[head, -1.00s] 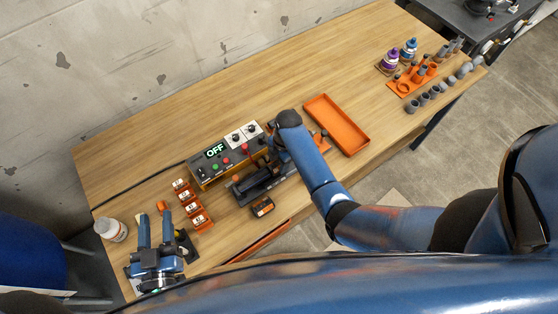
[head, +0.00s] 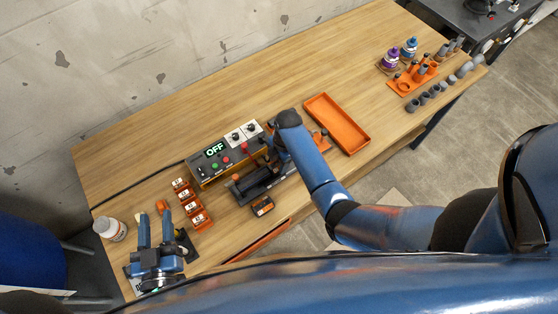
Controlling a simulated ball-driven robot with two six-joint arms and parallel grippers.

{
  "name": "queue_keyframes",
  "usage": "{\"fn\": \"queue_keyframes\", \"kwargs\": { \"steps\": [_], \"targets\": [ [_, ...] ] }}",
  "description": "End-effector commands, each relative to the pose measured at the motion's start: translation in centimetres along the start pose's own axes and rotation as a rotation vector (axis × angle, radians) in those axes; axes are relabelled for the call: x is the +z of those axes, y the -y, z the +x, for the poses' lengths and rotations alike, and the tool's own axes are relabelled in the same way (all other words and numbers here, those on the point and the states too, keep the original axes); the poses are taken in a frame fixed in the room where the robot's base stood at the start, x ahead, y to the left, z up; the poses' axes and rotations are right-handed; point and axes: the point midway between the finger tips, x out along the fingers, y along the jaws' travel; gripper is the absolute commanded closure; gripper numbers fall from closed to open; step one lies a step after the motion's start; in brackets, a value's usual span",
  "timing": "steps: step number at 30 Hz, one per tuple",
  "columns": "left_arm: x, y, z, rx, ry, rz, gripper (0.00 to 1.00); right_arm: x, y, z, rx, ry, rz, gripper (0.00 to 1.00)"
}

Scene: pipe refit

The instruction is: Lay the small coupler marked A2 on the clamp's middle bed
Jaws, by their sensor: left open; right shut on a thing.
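The dark clamp (head: 262,183) lies on the table in front of the control box. My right gripper (head: 268,164) is over the clamp's back right part, partly hidden by its own wrist. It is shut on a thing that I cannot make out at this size. I cannot read an A2 mark anywhere, and the clamp's middle bed is not clear to see. My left gripper (head: 155,217) is open, with no object visible between its fingers, low at the table's left front, left of the orange bins.
Several orange labelled bins (head: 188,196) stand left of the control box (head: 226,158), whose display reads OFF. A small orange and black device (head: 262,206) lies in front of the clamp. An orange tray (head: 337,124) lies to the right. A white jar (head: 110,229) stands far left.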

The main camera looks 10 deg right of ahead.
Motion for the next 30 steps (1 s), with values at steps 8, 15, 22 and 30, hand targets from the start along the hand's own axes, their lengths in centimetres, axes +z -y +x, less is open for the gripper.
{"fn": "queue_keyframes", "kwargs": {
  "steps": [8, 15, 22, 30],
  "targets": [
    [-0.01, 0.0, 0.0, 0.0, 0.0, 0.0, 0.57, 0.0, 0.0, -0.01, 0.0, 0.0, 0.0, 0.29],
    [0.0, 0.0, 0.0, 0.0, 0.0, 0.0, 0.57, 0.0, 0.01, 0.0, 0.0, 0.0, 0.0, 0.22],
    [0.0, 0.0, 0.0, 0.0, 0.0, 0.0, 0.57, 0.0, 0.02, 0.01, 0.0, 0.0, 0.0, 0.14],
    [-0.44, 0.0, -0.01, 0.0, 0.0, 0.0, 0.57, -0.07, 0.01, -0.45, 0.0, 0.0, 0.0, 0.14]
  ]
}}
